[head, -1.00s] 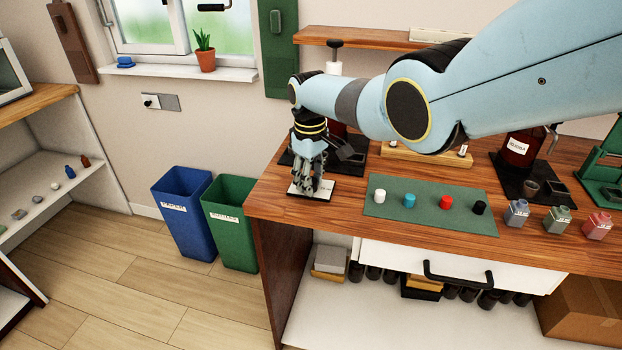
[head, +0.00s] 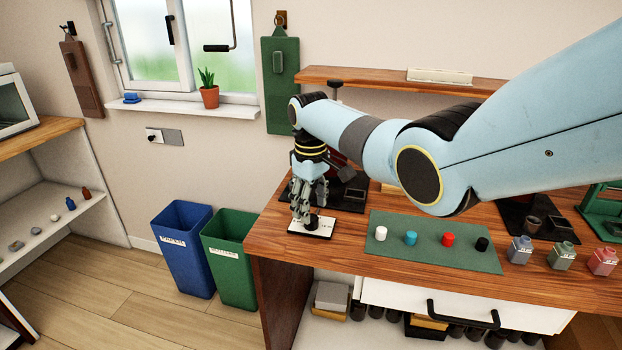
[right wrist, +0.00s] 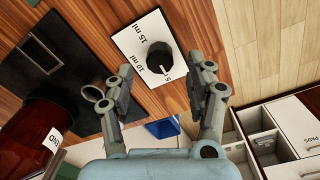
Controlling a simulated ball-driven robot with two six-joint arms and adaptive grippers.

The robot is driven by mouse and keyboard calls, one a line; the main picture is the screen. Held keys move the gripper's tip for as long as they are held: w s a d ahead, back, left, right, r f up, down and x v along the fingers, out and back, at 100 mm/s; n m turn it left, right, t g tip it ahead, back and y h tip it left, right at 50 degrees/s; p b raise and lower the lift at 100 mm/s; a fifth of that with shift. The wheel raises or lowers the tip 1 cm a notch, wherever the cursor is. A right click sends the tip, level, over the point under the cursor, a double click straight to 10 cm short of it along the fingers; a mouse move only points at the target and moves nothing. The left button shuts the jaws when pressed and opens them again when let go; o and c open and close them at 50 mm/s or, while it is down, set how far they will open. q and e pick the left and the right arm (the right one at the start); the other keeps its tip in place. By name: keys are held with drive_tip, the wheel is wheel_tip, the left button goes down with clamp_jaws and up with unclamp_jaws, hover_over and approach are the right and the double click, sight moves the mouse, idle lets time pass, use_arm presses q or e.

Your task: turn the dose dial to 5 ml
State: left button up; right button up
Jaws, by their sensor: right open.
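The dose dial is a black round knob (right wrist: 159,56) on a white plate (right wrist: 128,41) marked 15 ml, 10 ml and a partly visible 5. A pale pointer line on the knob lies toward the lower edge, near the 5 mark. In the head view the plate (head: 318,231) lies at the bench's left front corner, and the knob is partly hidden by my fingers. My right gripper (head: 305,215) points down just above it. In the right wrist view its fingers (right wrist: 163,82) are spread apart, with the knob beyond their tips and nothing between them. My left gripper is out of view.
A green mat (head: 430,240) with several coloured caps lies right of the plate. A black stand base (head: 350,197) is close behind it. Blue (head: 183,250) and green (head: 230,262) bins stand on the floor left of the bench.

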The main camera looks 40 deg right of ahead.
wheel_tip(320, 180, up, 8)
drive_tip(key=shift+r, duration=0.2)
drive_tip(key=shift+a, duration=0.1)
idle(0.3)
